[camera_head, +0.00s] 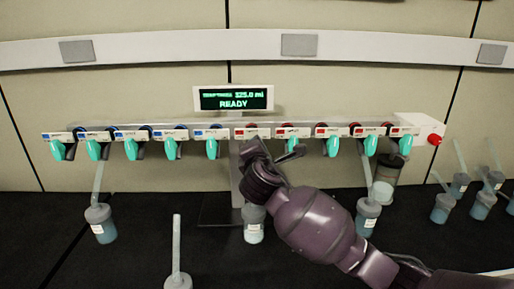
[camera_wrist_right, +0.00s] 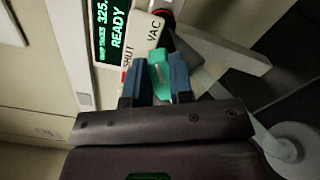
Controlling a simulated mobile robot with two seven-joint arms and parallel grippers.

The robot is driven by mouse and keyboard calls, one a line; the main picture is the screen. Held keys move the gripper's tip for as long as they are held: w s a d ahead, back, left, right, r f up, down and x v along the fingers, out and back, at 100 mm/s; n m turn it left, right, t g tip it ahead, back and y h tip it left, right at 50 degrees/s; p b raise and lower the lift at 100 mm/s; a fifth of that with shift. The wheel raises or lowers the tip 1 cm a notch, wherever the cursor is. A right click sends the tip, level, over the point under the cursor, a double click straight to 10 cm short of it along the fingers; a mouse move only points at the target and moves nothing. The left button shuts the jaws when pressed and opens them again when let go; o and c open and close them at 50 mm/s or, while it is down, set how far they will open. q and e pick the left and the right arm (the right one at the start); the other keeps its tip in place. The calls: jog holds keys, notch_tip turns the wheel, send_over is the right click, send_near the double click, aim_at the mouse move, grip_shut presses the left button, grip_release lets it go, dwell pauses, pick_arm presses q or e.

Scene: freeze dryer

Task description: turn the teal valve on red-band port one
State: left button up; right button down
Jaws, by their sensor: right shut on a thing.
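The teal valve (camera_wrist_right: 158,70) sits between the two blue fingers of my right gripper (camera_wrist_right: 155,82) in the wrist view, and the fingers are shut on it. The label beside it reads SHUT and VAC, and part of its red band shows. In the head view my right gripper (camera_head: 255,152) is at the first red-band port (camera_head: 252,132), just right of centre on the manifold, and hides that valve. The other teal valves, such as the one to its right (camera_head: 295,152), stay visible. My left gripper is not in view.
The display (camera_head: 233,98) above the manifold reads READY. A flask (camera_head: 253,224) stands below my right gripper. Flasks with tubes stand at left (camera_head: 101,224) and right (camera_head: 367,214), with several more at far right. Another flask (camera_head: 178,281) is at the front. A red knob (camera_head: 434,139) ends the manifold.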

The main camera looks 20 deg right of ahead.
jog(key=c, duration=1)
grip_release()
jog(key=b+v, duration=0.1)
jog(key=v, duration=1)
